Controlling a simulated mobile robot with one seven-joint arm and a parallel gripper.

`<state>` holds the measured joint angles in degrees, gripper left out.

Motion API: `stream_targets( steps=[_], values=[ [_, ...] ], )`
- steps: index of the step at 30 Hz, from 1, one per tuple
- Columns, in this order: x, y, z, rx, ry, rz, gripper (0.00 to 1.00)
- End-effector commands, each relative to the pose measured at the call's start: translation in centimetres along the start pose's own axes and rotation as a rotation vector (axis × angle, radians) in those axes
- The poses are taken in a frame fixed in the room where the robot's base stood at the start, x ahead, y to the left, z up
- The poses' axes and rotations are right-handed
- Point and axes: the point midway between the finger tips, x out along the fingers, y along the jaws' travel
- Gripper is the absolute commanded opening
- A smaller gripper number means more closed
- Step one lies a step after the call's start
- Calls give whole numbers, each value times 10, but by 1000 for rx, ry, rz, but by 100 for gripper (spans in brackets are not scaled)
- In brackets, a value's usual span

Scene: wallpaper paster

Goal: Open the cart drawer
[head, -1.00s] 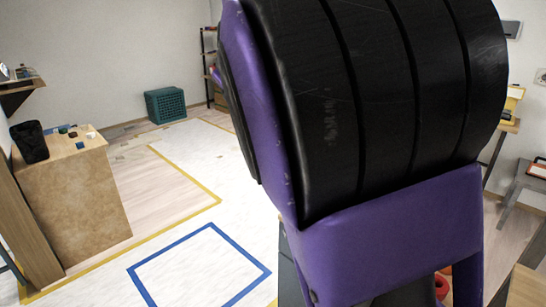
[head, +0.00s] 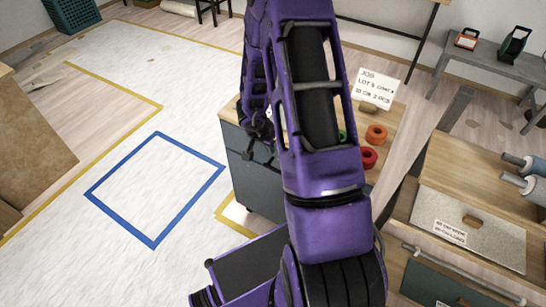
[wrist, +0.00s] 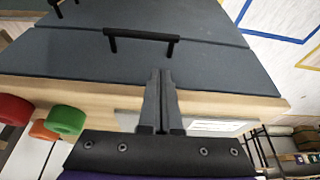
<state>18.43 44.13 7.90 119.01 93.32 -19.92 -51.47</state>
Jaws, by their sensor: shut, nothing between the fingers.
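The cart (head: 253,183) stands in the middle of the head view, with dark grey drawer fronts and a wooden top. My arm hides much of it. In the wrist view the picture is turned over. The upper drawer front (wrist: 75,52) has a black bar handle (wrist: 141,35), and part of another handle (wrist: 62,6) shows at the top left. My gripper (wrist: 161,72) is shut and empty, its fingertips pointing toward the upper handle. They appear close to that handle but apart from it. Contact with the drawer front cannot be told.
Red (head: 368,158) and orange (head: 376,134) rolls and a white sign (head: 376,88) are on the cart top. A wooden bench (head: 480,180) with grey rollers stands at right. A grey table (head: 490,65) is at the back right. The floor around the blue taped square (head: 152,242) is clear.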

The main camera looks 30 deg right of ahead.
Motion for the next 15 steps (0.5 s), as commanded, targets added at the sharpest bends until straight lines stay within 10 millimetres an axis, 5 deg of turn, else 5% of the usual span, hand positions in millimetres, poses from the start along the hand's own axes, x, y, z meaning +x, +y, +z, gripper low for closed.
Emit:
stream_targets(
  steps=[5, 15],
  values=[
    [15, 8, 6, 21, -17, 20, 0],
    [78, 8, 7, 19, -14, 17, 0]
  ],
)
